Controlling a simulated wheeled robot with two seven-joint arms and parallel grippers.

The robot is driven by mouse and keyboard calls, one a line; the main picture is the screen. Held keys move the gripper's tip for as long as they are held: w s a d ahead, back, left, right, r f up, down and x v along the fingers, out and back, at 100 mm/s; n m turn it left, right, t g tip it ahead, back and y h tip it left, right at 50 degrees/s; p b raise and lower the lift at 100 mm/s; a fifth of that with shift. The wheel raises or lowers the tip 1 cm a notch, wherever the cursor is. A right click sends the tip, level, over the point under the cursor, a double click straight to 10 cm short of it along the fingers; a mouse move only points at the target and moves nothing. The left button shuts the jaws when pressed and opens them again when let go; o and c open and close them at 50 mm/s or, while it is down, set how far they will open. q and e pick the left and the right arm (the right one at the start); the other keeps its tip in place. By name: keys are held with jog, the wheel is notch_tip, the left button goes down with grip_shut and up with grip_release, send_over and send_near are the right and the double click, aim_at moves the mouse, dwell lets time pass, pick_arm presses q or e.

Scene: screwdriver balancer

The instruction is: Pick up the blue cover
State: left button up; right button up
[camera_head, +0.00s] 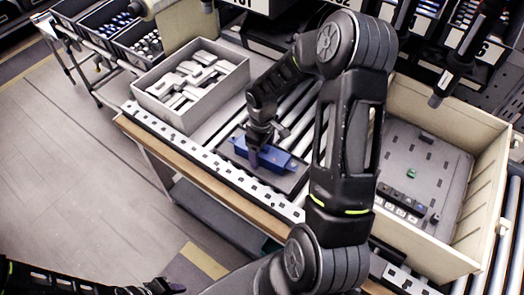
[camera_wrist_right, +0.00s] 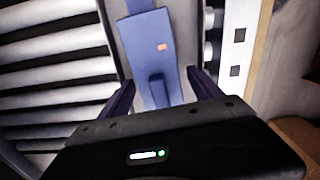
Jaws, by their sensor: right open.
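The blue cover (camera_head: 272,158) lies on a dark tray (camera_head: 294,183) on the roller line in the head view. In the right wrist view the blue cover (camera_wrist_right: 153,55) runs up the middle, with a small orange mark on it. My right gripper (camera_head: 255,155) is at the cover, with its fingers pointing down. In the right wrist view the fingers of my right gripper (camera_wrist_right: 162,90) are apart, one on each side of the cover. Contact cannot be made out. My left gripper (camera_head: 165,287) shows only in part at the bottom left, away from the cover.
A grey bin (camera_head: 160,108) of pale parts stands left of the cover. A large beige crate (camera_head: 470,250) with a grey panel is at the right. A perforated white rail (camera_head: 215,150) runs along the front edge. Dark tools hang at the upper right.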

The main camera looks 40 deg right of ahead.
grip_shut()
dwell(0.8)
notch_tip(320, 180, up, 10)
jog(key=shift+b, duration=0.7)
dwell(0.3)
jog(key=w+a+r+m, duration=0.2)
jog(key=w+a, duration=0.2)
jog(key=a, duration=0.4)
jog(key=w+a+r+m, duration=0.2)
jog(key=w+a, duration=0.3)
jog(key=a, duration=0.4)
jog(key=shift+w+r, duration=0.15)
jog(key=shift+w, duration=0.05)
